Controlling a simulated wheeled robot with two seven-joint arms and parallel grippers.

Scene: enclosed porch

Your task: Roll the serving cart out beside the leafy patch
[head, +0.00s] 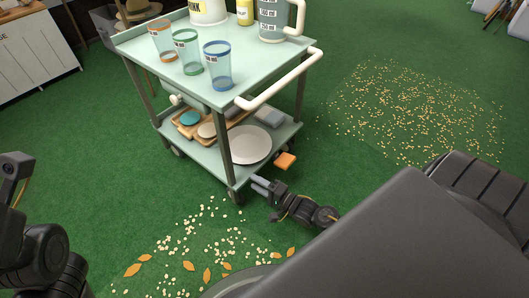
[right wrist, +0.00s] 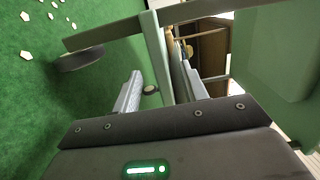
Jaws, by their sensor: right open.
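The pale green two-tier serving cart (head: 187,80) stands on green turf at the upper middle, with a cream handle (head: 280,82) on its near right side. The leafy patch (head: 207,275), orange leaves with pale scraps, lies on the floor at the bottom, in front of the cart. My right gripper (head: 262,187) is low by the cart's near leg, below the handle. In the right wrist view its fingers (right wrist: 160,88) are apart, with the cart leg (right wrist: 155,45) showing between them; I cannot tell if they touch it. My left arm shows at the left edge, its fingers out of view.
The top tier carries three cups (head: 190,52), a grey jug (head: 272,20) and a yellow container (head: 245,12). The lower shelf holds a white plate (head: 249,144) and boards. A tan-flecked patch (head: 420,110) lies to the right. A white cabinet (head: 35,55) stands far left.

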